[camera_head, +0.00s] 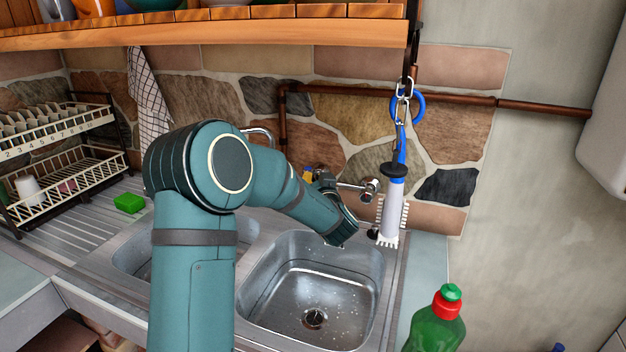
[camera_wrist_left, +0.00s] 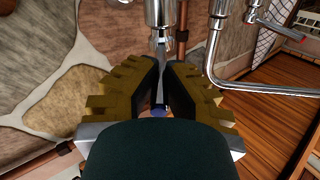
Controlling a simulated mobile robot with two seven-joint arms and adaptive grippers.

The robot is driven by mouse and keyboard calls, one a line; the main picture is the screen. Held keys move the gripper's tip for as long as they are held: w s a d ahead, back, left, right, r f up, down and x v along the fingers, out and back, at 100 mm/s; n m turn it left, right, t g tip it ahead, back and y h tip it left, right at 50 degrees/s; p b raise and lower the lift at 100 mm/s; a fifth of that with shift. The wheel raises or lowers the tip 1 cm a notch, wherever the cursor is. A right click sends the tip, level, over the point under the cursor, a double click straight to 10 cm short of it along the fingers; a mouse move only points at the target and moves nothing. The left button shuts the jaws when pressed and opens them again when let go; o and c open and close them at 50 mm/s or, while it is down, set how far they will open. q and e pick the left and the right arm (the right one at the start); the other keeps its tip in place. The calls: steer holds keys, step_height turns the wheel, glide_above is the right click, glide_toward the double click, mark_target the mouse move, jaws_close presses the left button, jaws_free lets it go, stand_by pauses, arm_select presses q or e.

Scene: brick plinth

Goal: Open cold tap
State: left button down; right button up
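The cold tap shows as a chrome body (camera_head: 370,188) on the wall behind the right basin. In the left wrist view its chrome body (camera_wrist_left: 160,10) is at the top, and a narrow lever with a blue end (camera_wrist_left: 159,111) lies between my left gripper's fingers. My left gripper (camera_wrist_left: 162,72) is at the lever, with one brownish padded finger on each side and a narrow gap. Whether the fingers touch the lever is unclear. In the head view my left gripper (camera_head: 320,178) is small and partly hidden by its arm. My right gripper is not visible.
A curved chrome spout (camera_wrist_left: 218,60) is close beside the fingers. A brush (camera_head: 393,205) hangs right of the tap on a blue strap. A green bottle (camera_head: 438,320) stands at the lower right. A wooden shelf (camera_head: 220,32) overhangs the wall.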

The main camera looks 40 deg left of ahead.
arm_select(q)
steer(key=shift+a+r, duration=0.1)
steer(key=shift+r, duration=0.35)
steer(key=c, duration=1.2)
jaws_free()
steer(key=shift+o, duration=1)
steer(key=shift+f, duration=0.2)
steer(key=v, duration=1.2)
steer(key=shift+w, duration=0.1)
